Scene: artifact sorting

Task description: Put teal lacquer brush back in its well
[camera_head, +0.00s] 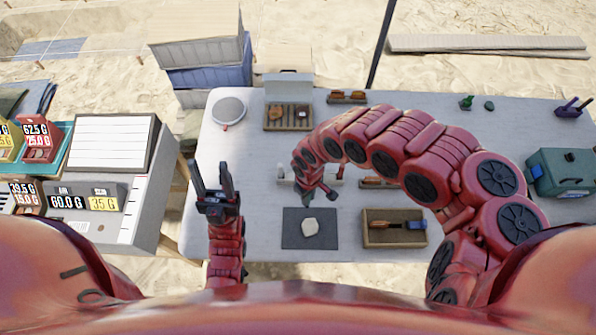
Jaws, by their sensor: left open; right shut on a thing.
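My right gripper (320,190) is shut on a slim thing, seemingly the teal lacquer brush; only a small dark bit shows at the fingertips, and its colour is hard to tell. It is low over the table, beyond the dark mat. A pale holder (287,180) stands just left of it, partly hidden by my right arm; whether it has the well cannot be told. My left gripper (213,181) is open and empty, pointing up over the table's left part.
A pale stone lies on the dark mat (291,240). A wooden tray (376,240) with a blue-ended tool is to its right. A wooden case (273,115), round white plate (229,111) and brown rack (347,97) stand behind. A green box (560,170) is far right.

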